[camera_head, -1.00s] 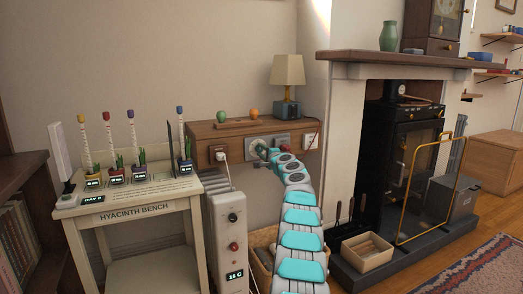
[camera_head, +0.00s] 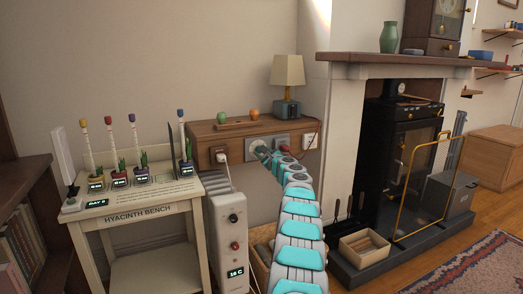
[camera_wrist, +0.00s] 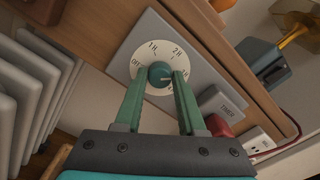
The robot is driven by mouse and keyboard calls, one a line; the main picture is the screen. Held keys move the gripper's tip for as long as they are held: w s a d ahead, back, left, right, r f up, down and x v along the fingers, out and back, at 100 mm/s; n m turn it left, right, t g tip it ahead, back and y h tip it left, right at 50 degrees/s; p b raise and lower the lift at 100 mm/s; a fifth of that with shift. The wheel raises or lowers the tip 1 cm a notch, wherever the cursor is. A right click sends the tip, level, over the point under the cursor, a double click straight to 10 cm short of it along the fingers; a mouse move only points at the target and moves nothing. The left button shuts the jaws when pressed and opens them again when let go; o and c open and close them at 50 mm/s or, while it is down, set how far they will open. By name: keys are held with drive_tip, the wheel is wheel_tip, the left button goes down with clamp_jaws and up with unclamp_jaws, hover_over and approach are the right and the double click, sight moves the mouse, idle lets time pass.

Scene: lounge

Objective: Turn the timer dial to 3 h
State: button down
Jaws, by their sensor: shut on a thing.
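The timer dial (camera_wrist: 160,52) is a round cream face on a grey plate, and its marks OFF, 1H and 2H are readable in the wrist view. The marks on its right side are partly covered by a finger. Its teal knob (camera_wrist: 159,74) sits at the centre. My gripper (camera_wrist: 163,76) is shut on the knob, with one green finger on each side. A pale pointer mark on the knob seems to face right, but I cannot read its exact setting. In the head view my gripper (camera_head: 262,150) is at the grey timer plate on the wooden panel, and hides most of the dial.
A white plug (camera_head: 221,154) is left of the timer, and a socket (camera_wrist: 258,140) with a red plug is right of it. A lamp (camera_head: 287,85) stands on the ledge above. The white heater (camera_head: 228,235) and hyacinth bench (camera_head: 140,212) stand to the left.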

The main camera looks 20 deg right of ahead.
drive_tip(key=shift+d+m, duration=0.1)
drive_tip(key=shift+m, duration=0.6)
drive_tip(key=shift+f+p, duration=0.15)
drive_tip(key=shift+p, duration=0.15)
drive_tip(key=c, duration=0.5)
unclamp_jaws()
drive_tip(key=shift+s, duration=0.15)
drive_tip(key=s+b, duration=0.2)
drive_tip(key=s, duration=0.5)
drive_tip(key=shift+s+b, duration=0.3)
drive_tip(key=shift+b, duration=0.1)
drive_tip(key=shift+d, duration=0.1)
